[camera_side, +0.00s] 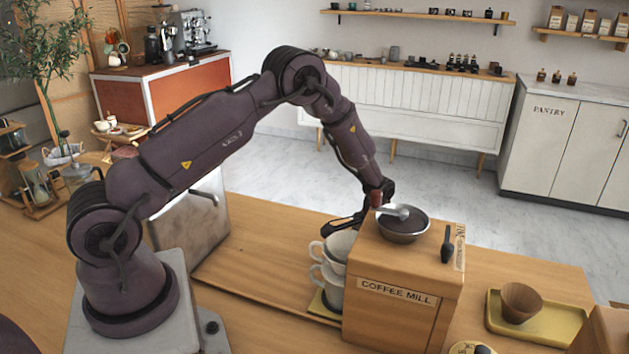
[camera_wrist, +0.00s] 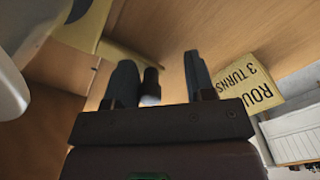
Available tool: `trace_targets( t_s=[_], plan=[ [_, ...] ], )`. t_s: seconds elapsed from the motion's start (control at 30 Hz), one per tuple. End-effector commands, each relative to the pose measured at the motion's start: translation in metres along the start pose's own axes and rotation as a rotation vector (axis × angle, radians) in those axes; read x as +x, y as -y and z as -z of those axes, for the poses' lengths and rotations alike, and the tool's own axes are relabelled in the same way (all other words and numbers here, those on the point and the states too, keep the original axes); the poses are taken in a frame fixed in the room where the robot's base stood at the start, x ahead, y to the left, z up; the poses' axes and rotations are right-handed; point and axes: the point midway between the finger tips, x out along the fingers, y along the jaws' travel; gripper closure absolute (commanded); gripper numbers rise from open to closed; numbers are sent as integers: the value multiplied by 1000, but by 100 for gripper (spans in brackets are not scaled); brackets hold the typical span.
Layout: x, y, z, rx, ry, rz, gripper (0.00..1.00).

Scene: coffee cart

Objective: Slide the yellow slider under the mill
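The yellow slider (camera_side: 321,306) lies on the wooden counter at the left foot of the wooden coffee mill (camera_side: 398,292), with two stacked white cups (camera_side: 328,278) on it. In the wrist view a yellow strip (camera_wrist: 125,53), apparently the slider, runs from the upper left towards my gripper. My gripper (camera_wrist: 162,78) points down behind the mill, its fingers apart. A dark knob with a pale end (camera_wrist: 151,82) shows between the fingers, nearer the left one; I cannot tell if it touches. In the side view the mill and cups hide most of my gripper (camera_side: 345,222).
A dark bowl (camera_side: 403,226) with a red-handled piece sits on the mill, beside a black upright handle (camera_side: 447,244). A yellow tray (camera_side: 545,326) holding a brown cup (camera_side: 521,302) stands to the right. The counter left of the cups (camera_side: 262,260) is clear.

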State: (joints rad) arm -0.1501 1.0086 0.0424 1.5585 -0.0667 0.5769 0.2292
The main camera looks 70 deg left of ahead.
Motion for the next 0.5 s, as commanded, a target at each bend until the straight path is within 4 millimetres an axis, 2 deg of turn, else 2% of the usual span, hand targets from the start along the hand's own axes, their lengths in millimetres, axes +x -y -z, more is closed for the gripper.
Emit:
trace_targets(
  t_s=[0.03, 0.37, 0.5],
  plan=[
    [-1, 10, -8, -7, 0, 2, 52],
    [-1, 57, -55, -8, -1, 3, 52],
    [-32, 54, -51, 0, -8, 4, 52]
  ],
)
